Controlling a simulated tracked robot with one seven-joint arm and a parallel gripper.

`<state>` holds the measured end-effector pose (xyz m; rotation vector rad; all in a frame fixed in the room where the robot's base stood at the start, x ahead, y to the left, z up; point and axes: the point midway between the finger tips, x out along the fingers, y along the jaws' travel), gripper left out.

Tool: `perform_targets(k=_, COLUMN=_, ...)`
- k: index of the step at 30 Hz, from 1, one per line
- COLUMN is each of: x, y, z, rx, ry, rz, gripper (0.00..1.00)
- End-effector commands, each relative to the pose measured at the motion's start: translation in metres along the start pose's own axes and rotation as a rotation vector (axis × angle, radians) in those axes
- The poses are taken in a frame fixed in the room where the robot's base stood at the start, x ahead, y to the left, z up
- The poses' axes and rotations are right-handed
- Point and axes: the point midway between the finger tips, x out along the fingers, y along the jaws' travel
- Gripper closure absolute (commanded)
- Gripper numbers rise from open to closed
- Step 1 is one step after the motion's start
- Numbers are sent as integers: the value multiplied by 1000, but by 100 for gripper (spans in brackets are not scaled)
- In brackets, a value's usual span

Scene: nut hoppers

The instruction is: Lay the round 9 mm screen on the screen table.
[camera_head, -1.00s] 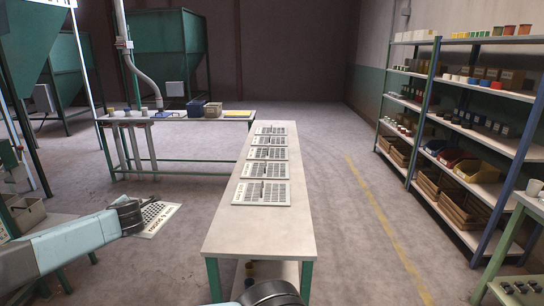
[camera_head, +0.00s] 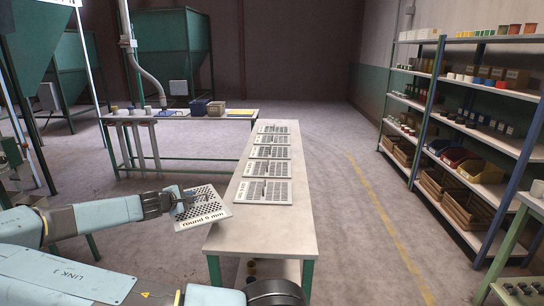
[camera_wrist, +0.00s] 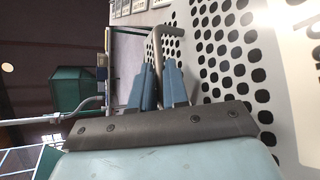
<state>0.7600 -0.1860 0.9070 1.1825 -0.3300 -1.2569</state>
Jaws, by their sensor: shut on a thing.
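The round-hole screen (camera_head: 205,205) is a pale plate with rows of round holes and a label that seems to read "round 9 mm". My gripper (camera_head: 178,199) is shut on its handle and holds it in the air, left of the near end of the screen table (camera_head: 262,232). In the wrist view my gripper's fingers (camera_wrist: 158,75) close around the bent handle (camera_wrist: 156,38), and the screen (camera_wrist: 225,60) fills the right side. The screen table is long and pale with green legs.
Several other screens (camera_head: 262,192) lie in a row along the screen table; its near end is bare. A bench (camera_head: 180,117) with boxes stands behind to the left. Shelves (camera_head: 470,130) line the right, beyond open floor. Green hoppers stand at the back left.

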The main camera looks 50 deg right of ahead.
Motion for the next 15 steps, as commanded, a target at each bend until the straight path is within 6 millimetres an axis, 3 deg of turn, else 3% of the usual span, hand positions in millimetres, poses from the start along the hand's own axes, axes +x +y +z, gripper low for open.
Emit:
perform_targets(k=6, x=20, y=3, z=47, rx=99, ry=-217, rz=-116, gripper=100)
perform_targets(k=15, x=26, y=13, z=94, rx=179, ry=-419, rz=-218, gripper=100)
